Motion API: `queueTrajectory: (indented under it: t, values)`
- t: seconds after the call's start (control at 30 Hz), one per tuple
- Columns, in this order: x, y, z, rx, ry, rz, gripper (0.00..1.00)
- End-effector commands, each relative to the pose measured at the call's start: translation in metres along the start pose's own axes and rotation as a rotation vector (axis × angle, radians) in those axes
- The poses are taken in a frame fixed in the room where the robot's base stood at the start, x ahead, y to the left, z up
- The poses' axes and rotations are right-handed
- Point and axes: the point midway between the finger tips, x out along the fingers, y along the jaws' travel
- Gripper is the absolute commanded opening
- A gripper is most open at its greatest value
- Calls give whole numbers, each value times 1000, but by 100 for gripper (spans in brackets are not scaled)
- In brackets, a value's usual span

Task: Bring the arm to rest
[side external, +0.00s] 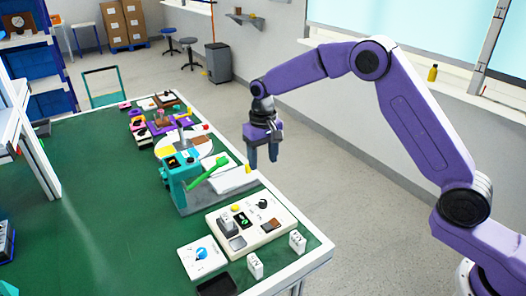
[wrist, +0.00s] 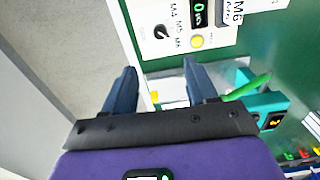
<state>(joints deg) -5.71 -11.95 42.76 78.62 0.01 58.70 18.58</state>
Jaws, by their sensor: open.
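My gripper (side external: 263,160) hangs in the air with its fingers pointing down, near the right edge of the green table in the side view. In the wrist view its two dark blue fingers (wrist: 160,72) stand apart with nothing between them. The cream control panel (side external: 225,242) lies on the table, below the gripper in the picture and apart from it. Its black rotary knob (wrist: 161,32) shows in the wrist view with labels M4, M5 and M6 around it. A yellow button (wrist: 196,41) and a small display (wrist: 199,12) sit beside the knob.
A teal device with a green lever (side external: 207,172) stands on the table (side external: 100,200) behind the panel. A white plate with a blue knob (side external: 201,254) and white label blocks (side external: 297,241) are near the front corner. Open floor (side external: 350,200) lies right of the table.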

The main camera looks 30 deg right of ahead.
Motion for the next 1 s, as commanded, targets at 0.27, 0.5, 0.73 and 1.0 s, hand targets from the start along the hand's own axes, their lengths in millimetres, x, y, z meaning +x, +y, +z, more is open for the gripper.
queueTrajectory:
  t: [0.27, 0.5, 0.73, 1.0]
  values:
    - [-18, 0, 0, 0, 0, 0, 57]
    - [-18, 0, 0, 0, 0, 0, 57]
    - [-19, 0, 1, -5, 1, 0, 57]
    - [-42, -14, 44, -146, 6, -3, 57]
